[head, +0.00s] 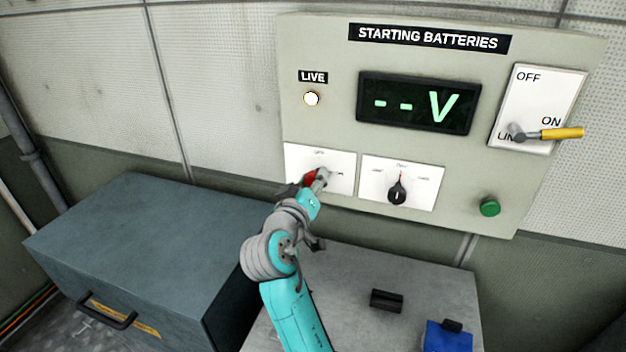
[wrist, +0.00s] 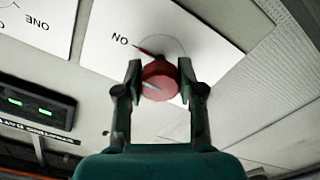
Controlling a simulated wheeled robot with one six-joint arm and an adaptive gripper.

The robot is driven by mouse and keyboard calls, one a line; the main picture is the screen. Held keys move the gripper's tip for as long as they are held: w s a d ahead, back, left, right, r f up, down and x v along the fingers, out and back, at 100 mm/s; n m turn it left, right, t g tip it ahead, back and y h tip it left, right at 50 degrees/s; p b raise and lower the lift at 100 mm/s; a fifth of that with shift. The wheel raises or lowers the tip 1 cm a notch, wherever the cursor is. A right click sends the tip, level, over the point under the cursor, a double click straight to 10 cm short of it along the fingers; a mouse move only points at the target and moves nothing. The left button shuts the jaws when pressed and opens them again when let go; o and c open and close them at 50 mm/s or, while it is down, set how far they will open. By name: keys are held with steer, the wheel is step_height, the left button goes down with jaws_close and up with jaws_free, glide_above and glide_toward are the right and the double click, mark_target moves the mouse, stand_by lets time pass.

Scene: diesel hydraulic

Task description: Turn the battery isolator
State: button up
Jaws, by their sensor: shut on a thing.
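The battery isolator is a red rotary knob on a white plate (head: 332,160) at the lower left of the grey panel. In the head view the red knob (head: 309,178) is partly hidden by my gripper (head: 318,180). In the wrist view the round red knob (wrist: 160,82) sits between the two fingers of my gripper (wrist: 160,88), which is shut on it. A red pointer beside the knob points towards the word ON on the plate. The wrist view appears upside down, with its lettering inverted.
The panel has a lit LIVE lamp (head: 311,99), a display (head: 418,103) reading "--V", a black selector (head: 397,192), a yellow-handled lever (head: 560,134) and a green button (head: 490,207). A blue-grey chest (head: 130,250) and a grey box top (head: 420,275) stand below.

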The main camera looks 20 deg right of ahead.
steer(key=shift+f, duration=0.1)
steer(key=o, duration=1.2)
steer(key=shift+c, duration=0.2)
steer(key=v, duration=1.2)
